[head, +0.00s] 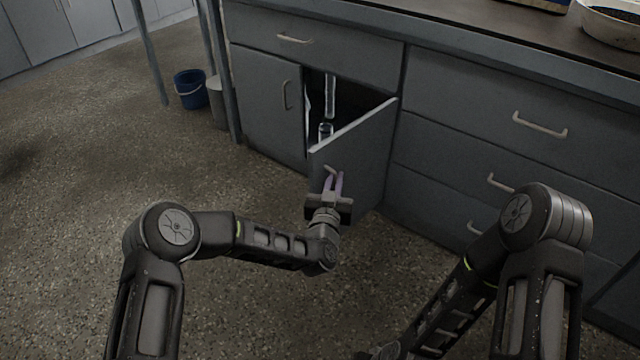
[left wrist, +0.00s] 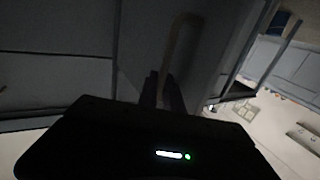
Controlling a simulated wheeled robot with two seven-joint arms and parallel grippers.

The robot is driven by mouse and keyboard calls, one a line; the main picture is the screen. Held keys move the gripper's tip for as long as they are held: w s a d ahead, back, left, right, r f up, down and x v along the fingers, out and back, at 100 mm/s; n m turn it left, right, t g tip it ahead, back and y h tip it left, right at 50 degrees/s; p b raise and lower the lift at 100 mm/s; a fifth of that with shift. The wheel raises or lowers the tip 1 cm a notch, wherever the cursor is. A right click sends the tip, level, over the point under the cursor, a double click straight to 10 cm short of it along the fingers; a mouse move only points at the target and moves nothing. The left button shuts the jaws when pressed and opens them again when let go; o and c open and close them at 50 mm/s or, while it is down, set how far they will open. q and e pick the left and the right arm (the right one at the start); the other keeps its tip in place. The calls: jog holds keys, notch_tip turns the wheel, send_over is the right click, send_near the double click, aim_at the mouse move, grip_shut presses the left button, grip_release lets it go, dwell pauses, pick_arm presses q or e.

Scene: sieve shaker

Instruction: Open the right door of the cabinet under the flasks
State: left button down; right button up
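The right door (head: 362,155) of the grey cabinet stands partway open, swung out toward me with its hinge side at the right. Its pale bar handle (head: 329,169) is on the outer face near the free edge; it also shows in the left wrist view (left wrist: 180,45). My left gripper (head: 333,180) is at this handle, its two fingers close on either side of the bar and seemingly shut on it; the exact contact is dark. The left door (head: 265,100) is shut. My right arm comes in at the lower right; its gripper is not clearly visible.
Glassware (head: 326,130) stands inside the dark cabinet opening. A drawer (head: 310,50) is above the doors, and a shut drawer stack (head: 480,120) is to the right. A blue bucket (head: 190,90) stands at the left. The floor before the door is clear.

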pick_arm(q)
jog(key=shift+d+r, duration=0.2)
jog(key=shift+d, duration=0.15)
jog(key=c, duration=1.8)
grip_release()
jog(key=shift+d, duration=0.1)
jog(key=shift+f, duration=0.1)
jog(key=shift+s, duration=0.1)
jog(key=s, duration=0.2)
jog(key=s+a+p, duration=0.1)
jog(key=s, duration=0.2)
jog(key=s+p, duration=0.1)
jog(key=s, duration=0.1)
jog(key=shift+s+a, duration=0.25)
jog(key=shift+a, duration=0.05)
